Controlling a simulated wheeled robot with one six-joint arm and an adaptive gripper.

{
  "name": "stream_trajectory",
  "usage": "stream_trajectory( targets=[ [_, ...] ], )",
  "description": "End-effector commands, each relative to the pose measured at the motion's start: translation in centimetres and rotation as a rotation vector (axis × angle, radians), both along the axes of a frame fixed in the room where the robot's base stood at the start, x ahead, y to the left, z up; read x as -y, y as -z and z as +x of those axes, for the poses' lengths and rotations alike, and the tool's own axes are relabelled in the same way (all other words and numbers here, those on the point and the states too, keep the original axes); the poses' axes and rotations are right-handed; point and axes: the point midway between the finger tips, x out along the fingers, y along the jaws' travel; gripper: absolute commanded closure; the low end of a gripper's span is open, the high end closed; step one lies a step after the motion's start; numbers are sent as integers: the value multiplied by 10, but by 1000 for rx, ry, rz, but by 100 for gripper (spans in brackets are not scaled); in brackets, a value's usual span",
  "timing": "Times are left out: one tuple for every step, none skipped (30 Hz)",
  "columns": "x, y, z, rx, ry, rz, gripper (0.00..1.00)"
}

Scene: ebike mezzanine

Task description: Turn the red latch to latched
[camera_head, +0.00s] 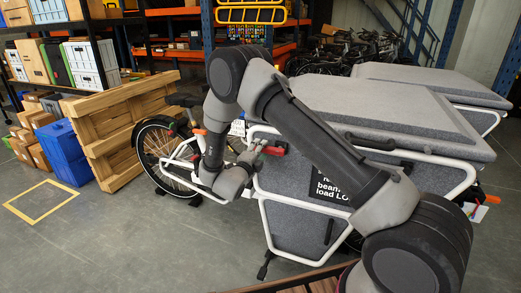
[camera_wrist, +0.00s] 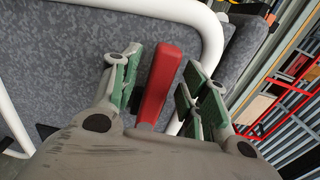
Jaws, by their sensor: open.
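The red latch (camera_head: 273,150) sits on the front upper edge of the grey cargo box (camera_head: 292,188), near the white frame tube. In the wrist view the red latch (camera_wrist: 160,84) is a bar that stands lengthwise between the two green-padded fingers of my gripper (camera_wrist: 158,88). My gripper is open, with a gap showing on each side of the latch. In the head view my gripper (camera_head: 256,148) is at the box's corner, just left of the latch. The latch's lower end is partly hidden by the gripper body.
A white frame tube (camera_wrist: 211,45) curves close behind the fingers. A second cargo box (camera_head: 430,83) stands behind. Wooden pallets (camera_head: 115,140) and a blue crate (camera_head: 64,152) stand at left.

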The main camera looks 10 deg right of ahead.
Motion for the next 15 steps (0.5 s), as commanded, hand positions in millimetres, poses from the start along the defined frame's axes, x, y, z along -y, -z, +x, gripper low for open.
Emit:
stream_trajectory(
  targets=[
    [4, 0, 5, 0, 2, 0, 55],
    [6, 0, 7, -1, 2, -1, 55],
    [7, 0, 9, -1, 1, -1, 55],
    [8, 0, 11, -1, 0, -1, 55],
    [9, 0, 12, -1, 0, -2, 55],
    [9, 0, 13, -1, -1, -2, 55],
    [10, 0, 13, -1, -1, -2, 55],
    [10, 0, 14, -1, -1, -2, 55],
    [10, 0, 14, -1, -1, -2, 55],
    [10, 0, 14, -1, -1, -2, 55],
    [10, 0, 14, -1, -1, -2, 55],
    [10, 0, 13, -1, -1, -2, 55],
    [10, 0, 13, -1, -1, -2, 55],
    [10, 0, 13, -1, -1, -2, 61],
    [10, 0, 13, -1, -1, -2, 68]
  ],
)
